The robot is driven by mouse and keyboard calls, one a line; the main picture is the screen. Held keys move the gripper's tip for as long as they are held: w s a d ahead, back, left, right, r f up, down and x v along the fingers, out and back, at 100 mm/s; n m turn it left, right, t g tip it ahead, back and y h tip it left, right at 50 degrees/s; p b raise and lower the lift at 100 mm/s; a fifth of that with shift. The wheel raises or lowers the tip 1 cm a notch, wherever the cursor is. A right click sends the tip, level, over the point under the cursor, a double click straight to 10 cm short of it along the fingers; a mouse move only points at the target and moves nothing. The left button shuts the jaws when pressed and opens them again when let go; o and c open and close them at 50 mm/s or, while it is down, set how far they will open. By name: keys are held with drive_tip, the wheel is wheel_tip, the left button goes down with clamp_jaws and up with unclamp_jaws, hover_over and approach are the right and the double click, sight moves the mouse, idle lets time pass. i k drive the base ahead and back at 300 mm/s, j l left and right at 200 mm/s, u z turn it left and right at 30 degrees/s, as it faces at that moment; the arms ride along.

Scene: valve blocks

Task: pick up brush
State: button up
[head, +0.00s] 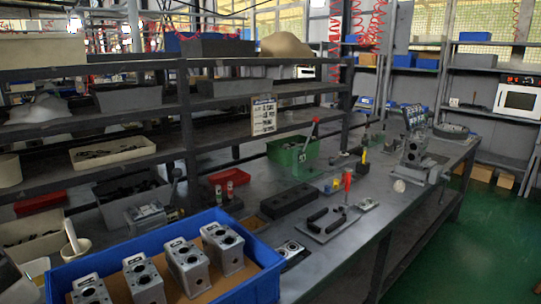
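I cannot identify a brush with certainty. A pale handle-like stick (70,234) leans out of a small light cup (82,248) at the lower left, behind the blue crate. It may be the brush, but its lower end is hidden in the cup. My gripper is not in view.
A blue crate (262,286) with several grey valve blocks (186,266) fills the front of the grey workbench (385,199). A dark block with holes (290,203), a plate with black handles (325,222), and a green bin (293,151) stand behind. Shelves (120,119) rise at left.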

sight(69, 227)
drive_tip(key=u, duration=1.25)
